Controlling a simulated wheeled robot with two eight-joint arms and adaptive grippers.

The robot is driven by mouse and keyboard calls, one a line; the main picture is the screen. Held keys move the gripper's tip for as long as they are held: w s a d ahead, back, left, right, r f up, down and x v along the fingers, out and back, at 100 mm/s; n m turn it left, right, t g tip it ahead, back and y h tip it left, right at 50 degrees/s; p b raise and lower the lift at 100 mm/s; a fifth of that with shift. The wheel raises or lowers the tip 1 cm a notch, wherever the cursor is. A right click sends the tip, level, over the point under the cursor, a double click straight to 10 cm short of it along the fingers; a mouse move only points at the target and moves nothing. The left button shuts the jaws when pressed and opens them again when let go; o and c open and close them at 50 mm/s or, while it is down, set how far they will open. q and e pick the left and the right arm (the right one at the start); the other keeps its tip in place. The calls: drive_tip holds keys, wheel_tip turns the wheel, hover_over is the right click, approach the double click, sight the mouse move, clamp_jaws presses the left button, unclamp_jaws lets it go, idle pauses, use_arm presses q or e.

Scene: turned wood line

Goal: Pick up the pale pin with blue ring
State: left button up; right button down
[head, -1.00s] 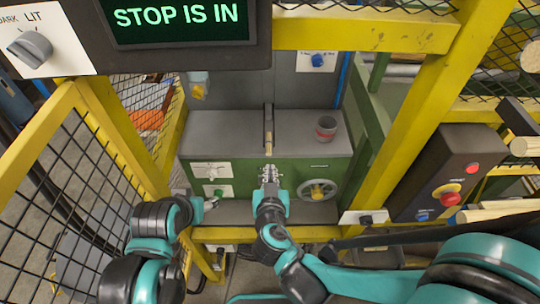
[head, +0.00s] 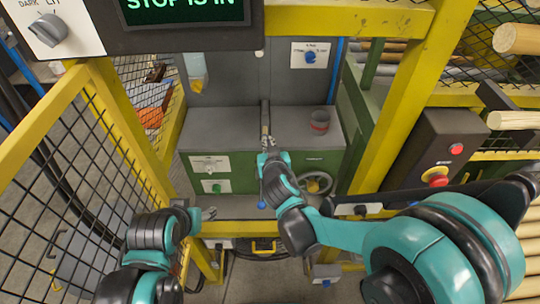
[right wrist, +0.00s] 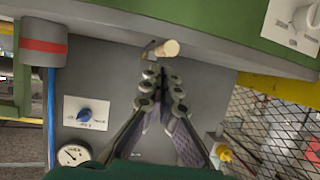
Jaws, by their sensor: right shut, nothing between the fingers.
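A pale wooden round piece (right wrist: 167,48) shows end-on in the right wrist view, just past my right fingertips. No blue ring can be made out on it, so I cannot tell if it is the named pin. In the head view it is too small or covered to pick out. My right gripper (head: 266,140) is shut and empty over the front of the grey machine top; its fingers (right wrist: 162,77) also show in the right wrist view, close to the pale piece and apparently not around it. My left gripper (head: 208,213) is low at the left, too small to read.
Yellow posts (head: 392,120) and mesh fencing (head: 70,185) frame the opening. A dark control box with a red button (head: 437,150) is at the right.

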sight(266, 134)
drive_tip(key=w, duration=0.5)
drive_tip(key=shift+w+a+f+b, duration=0.15)
drive_tip(key=shift+a+b, duration=0.1)
drive_tip(key=shift+b, duration=0.15)
drive_tip(key=shift+f+b, duration=0.4)
drive_tip(key=shift+f, duration=0.25)
drive_tip(key=shift+s+f, duration=0.1)
drive_tip(key=shift+s, duration=0.1)
drive_tip(key=shift+s, duration=0.65)
drive_tip(key=shift+s+d, duration=0.1)
drive_tip(key=shift+s, duration=0.35)
